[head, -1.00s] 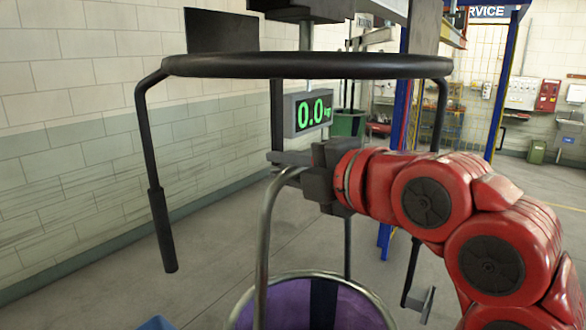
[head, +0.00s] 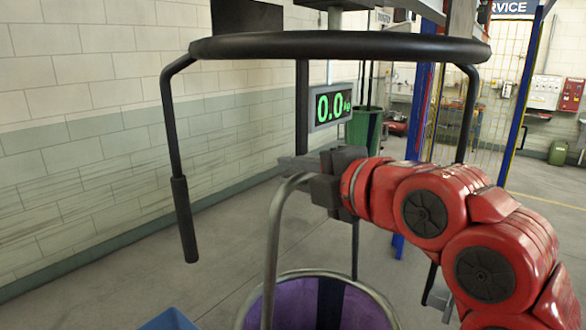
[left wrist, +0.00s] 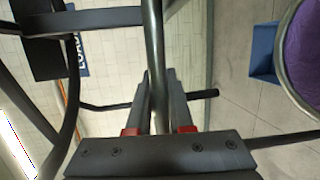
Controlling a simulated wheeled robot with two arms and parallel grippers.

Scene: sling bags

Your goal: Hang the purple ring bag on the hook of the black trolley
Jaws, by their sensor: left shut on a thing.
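The purple ring bag (head: 300,303) hangs below my gripper in the head view; its lower part is cut off by the picture's edge. It has a metal rim and a tall curved metal handle (head: 272,240). My left gripper (head: 292,170) is shut on the top of the handle. In the left wrist view the fingers (left wrist: 160,88) clasp the handle bar (left wrist: 156,60), and purple cloth (left wrist: 303,50) shows at the right edge. The black trolley (head: 340,46), with its bent side bars, stands around and behind my gripper. I cannot clearly make out its hook. My right gripper is not in view.
A display (head: 331,107) reading 0.0 hangs beneath the trolley's curved top bar. A blue object (head: 168,321) lies at the bottom left. A green bin (head: 364,130) and blue posts stand behind. The floor at left is clear up to the wall.

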